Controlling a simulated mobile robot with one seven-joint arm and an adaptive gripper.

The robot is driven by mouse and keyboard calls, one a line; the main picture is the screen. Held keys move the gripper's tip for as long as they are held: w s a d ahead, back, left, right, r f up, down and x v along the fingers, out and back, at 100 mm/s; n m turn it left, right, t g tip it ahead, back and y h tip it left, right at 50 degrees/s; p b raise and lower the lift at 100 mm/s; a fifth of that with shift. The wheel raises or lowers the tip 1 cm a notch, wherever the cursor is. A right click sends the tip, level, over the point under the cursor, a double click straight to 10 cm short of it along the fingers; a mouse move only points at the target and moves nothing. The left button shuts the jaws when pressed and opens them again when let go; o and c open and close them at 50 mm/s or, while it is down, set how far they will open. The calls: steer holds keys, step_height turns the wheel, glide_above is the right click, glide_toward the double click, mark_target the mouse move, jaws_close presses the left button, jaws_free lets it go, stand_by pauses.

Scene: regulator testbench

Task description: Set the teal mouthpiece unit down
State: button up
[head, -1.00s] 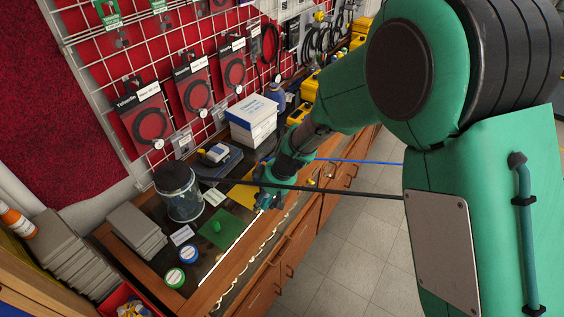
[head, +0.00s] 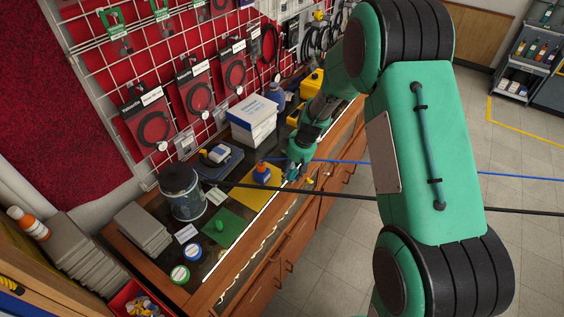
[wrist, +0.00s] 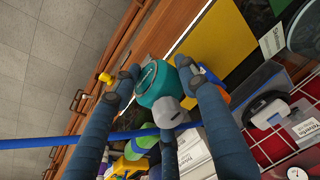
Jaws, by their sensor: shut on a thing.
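In the head view, my gripper (head: 294,172) is over the front strip of the bench, right of the yellow mat (head: 246,196). The unit cannot be told apart from my green arm there. Whether it touches the bench cannot be told. The yellow mat also shows in the wrist view (wrist: 205,40), to the upper right of the unit.
A blue-and-orange object (head: 262,173) stands on the yellow mat. A green mat (head: 233,230) with a green piece (head: 221,225) lies to its left. A clear jar (head: 184,203) and white box (head: 253,122) stand further back. A blue line (head: 335,161) and black line (head: 330,193) cross nearby.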

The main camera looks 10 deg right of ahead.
steer(key=shift+w+d, duration=0.1)
steer(key=shift+w, duration=0.1)
stand_by(0.3)
steer(key=w, duration=0.5)
steer(key=w+f, duration=0.1)
steer(key=w, duration=0.9)
steer(key=shift+w+a+f, duration=0.2)
steer(key=shift+w+f, duration=0.05)
steer(key=shift+w, duration=0.15)
steer(key=shift+d+x, duration=0.15)
steer(key=shift+x, duration=0.7)
steer(key=shift+d+x, duration=0.15)
steer(key=shift+x, duration=0.65)
steer(key=shift+s+f, duration=0.2)
steer(key=shift+f, duration=0.1)
steer(key=o, duration=1.3)
steer(key=shift+o, duration=0.2)
steer(key=shift+r, duration=0.15)
